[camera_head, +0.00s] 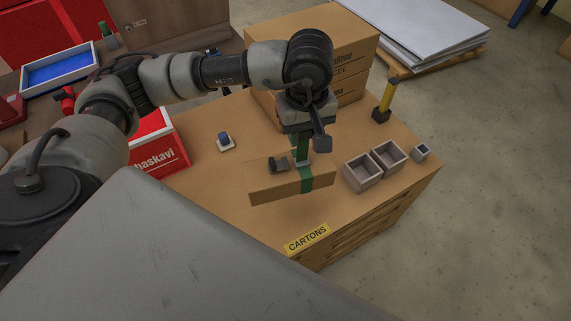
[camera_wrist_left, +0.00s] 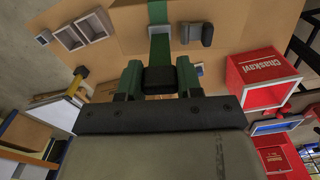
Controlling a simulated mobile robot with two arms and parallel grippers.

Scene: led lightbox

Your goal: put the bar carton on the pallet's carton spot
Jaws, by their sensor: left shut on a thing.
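The bar carton (camera_head: 271,188) is a long brown box with a green band around it. It shows at the top of the left wrist view (camera_wrist_left: 125,38), with a dark fitting beside the band. The carton lies level over a brown stand (camera_head: 240,218) with a yellow CARTONS label (camera_head: 307,238). I cannot tell if it touches the top, and no marked carton spot is clear. My right gripper is out of view.
Large cartons (camera_head: 343,45) stand behind my gripper. To the right are two open grey bins (camera_head: 362,173), a small grey cup (camera_head: 421,152) and a yellow-handled tool (camera_head: 386,98).

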